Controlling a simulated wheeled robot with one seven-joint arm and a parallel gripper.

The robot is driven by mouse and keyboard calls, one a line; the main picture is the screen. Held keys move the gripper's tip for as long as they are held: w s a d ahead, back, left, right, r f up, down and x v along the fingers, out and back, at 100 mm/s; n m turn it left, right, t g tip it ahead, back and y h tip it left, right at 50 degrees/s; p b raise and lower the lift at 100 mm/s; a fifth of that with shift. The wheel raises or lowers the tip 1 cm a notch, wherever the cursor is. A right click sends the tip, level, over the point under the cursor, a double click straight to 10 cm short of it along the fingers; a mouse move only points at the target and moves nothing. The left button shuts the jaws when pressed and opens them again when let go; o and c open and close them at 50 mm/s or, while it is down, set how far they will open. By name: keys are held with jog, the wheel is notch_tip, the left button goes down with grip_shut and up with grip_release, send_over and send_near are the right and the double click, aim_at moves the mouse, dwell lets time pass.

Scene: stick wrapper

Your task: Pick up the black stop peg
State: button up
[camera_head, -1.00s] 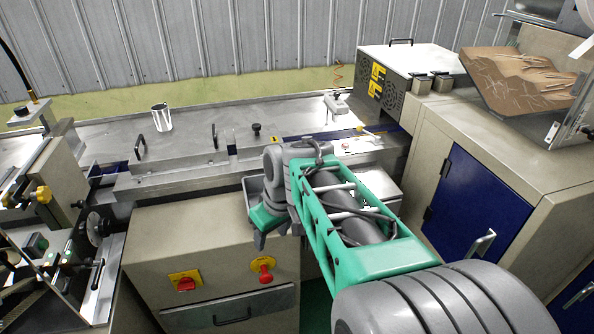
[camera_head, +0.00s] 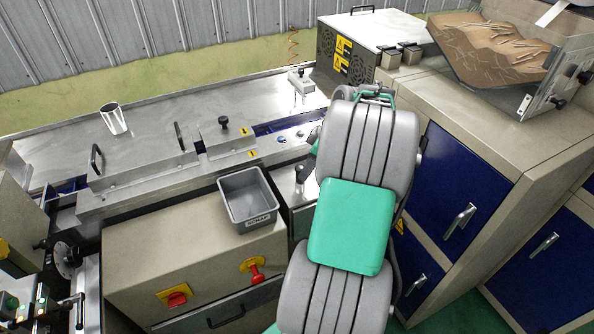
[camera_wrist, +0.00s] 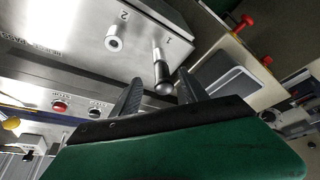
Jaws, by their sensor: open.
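The black stop peg (camera_wrist: 165,80) has a round dark knob and a bright metal shaft. It stands out of a metal panel (camera_wrist: 85,30) beside the mark 1 in the wrist view. My gripper (camera_wrist: 160,77) is open, with one dark finger on each side of the knob; I cannot tell whether either touches it. In the head view my arm hides most of the gripper. A small dark knob (camera_head: 300,172) shows there just left of my arm; I cannot tell if it is the peg.
A grey scrap bin (camera_head: 247,200) stands left of my arm. A metal cup (camera_head: 114,119) stands on the machine top. Blue-doored cabinets (camera_head: 475,195) stand close on the right.

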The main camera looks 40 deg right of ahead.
jog(key=x, duration=0.2)
jog(key=p+x, duration=0.1)
jog(key=x, duration=0.1)
jog(key=p+x, duration=0.1)
jog(key=x, duration=0.2)
jog(key=shift+w+a+r, duration=0.15)
jog(key=shift+w+a, duration=0.25)
jog(key=shift+w, duration=0.05)
grip_shut()
